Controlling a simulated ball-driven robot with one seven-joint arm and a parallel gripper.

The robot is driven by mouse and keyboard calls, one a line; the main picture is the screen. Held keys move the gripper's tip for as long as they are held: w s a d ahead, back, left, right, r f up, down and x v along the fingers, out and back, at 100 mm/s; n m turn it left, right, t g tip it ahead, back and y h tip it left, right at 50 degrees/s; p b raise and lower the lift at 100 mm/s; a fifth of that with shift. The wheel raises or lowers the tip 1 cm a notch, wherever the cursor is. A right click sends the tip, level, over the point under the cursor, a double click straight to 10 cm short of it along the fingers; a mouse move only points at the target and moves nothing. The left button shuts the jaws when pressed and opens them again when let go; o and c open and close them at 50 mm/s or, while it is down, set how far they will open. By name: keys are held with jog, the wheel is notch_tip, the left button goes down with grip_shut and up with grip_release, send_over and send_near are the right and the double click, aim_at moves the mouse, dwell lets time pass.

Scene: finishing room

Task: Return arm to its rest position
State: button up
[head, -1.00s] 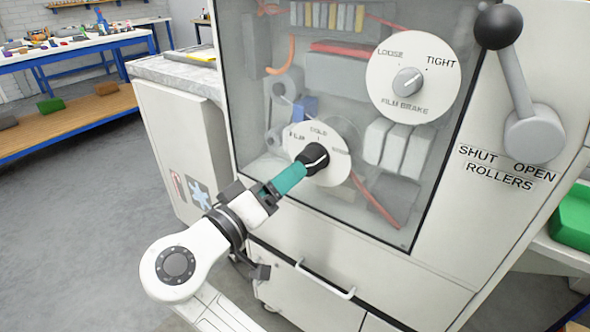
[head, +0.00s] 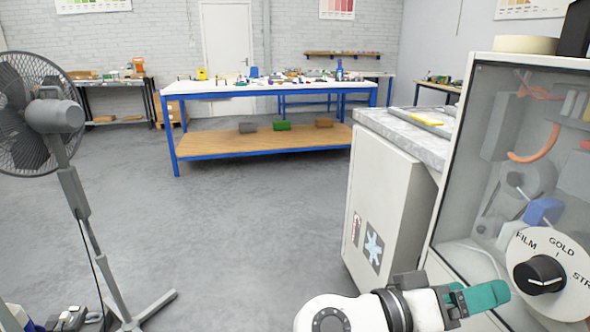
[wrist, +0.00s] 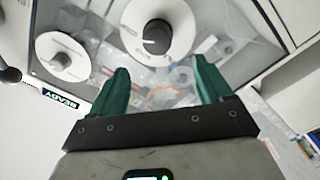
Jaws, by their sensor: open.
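My gripper (head: 503,293) is at the lower right of the head view, its teal fingers pointing right towards the machine. In the wrist view the gripper (wrist: 162,75) is open, with nothing between its two fingers. The black selector knob (head: 540,276) sits on a white dial (head: 572,300) marked FILM and GOLD, with a third word cut off by the frame edge. In the wrist view the knob (wrist: 157,36) lies beyond the fingertips, apart from them. My white arm link shows at the bottom of the head view.
The machine's clear panel (head: 480,205) stands close on the right, beside a white cabinet (head: 385,205). A grey fan (head: 55,117) stands at left, its foot (head: 150,305) reaching over the floor. Open floor (head: 250,220) lies between fan and cabinet, before a blue-framed workbench (head: 180,95).

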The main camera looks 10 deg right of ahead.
jog(key=s+d+f+n+y, duration=0.2)
jog(key=s+f+y, duration=0.2)
jog(key=f, duration=0.5)
jog(key=s+d+f+n+t+y, duration=0.1)
jog(key=s+f+n+y, duration=0.15)
jog(key=f, duration=0.55)
jog(key=s+d+f+n+y, duration=0.2)
jog(key=s+f+y, duration=0.25)
jog(key=f, duration=0.45)
jog(key=s+a+f+n+y, duration=0.1)
jog(key=s+a+f+y, duration=0.6)
jog(key=s+f, duration=0.15)
notch_tip(320, 180, up, 14)
jog(key=p, duration=1.3)
jog(key=shift+s+f, duration=0.25)
jog(key=shift+s, duration=0.2)
